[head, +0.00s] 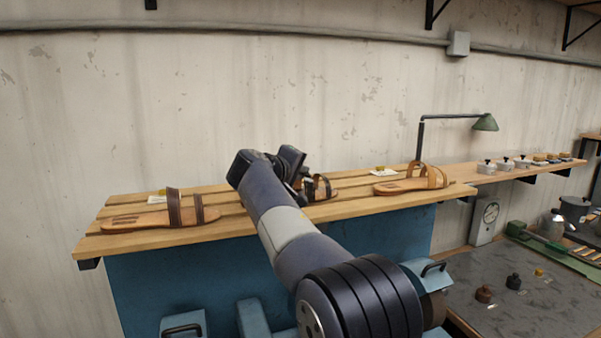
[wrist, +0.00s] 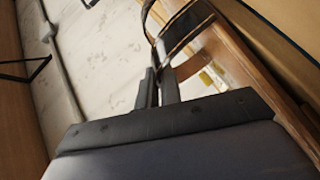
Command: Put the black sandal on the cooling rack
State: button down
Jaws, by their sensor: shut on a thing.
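A sandal with dark, near-black straps (head: 322,186) is at the middle of the slatted wooden rack (head: 240,226), partly hidden behind my arm. Its curved dark strap, with tan edges, also shows in the wrist view (wrist: 187,30), just past the fingers. My gripper (head: 301,183) is at this sandal's left side, and in the wrist view its fingers (wrist: 160,78) are close together on the strap. The exact grip point is hard to see, and I cannot tell whether the sole touches the slats.
A tan sandal with brown straps (head: 155,218) lies at the rack's left, another tan sandal (head: 412,183) at its right. A green lamp (head: 485,122) stands behind the right end. A wall shelf (head: 520,172) with small items continues right.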

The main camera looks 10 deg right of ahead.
jog(key=c, duration=1.6)
grip_release()
jog(key=shift+r, duration=0.2)
jog(key=shift+s+a, duration=0.3)
jog(key=b+v, duration=0.3)
jog(key=v, duration=0.8)
jog(key=shift+s, duration=0.1)
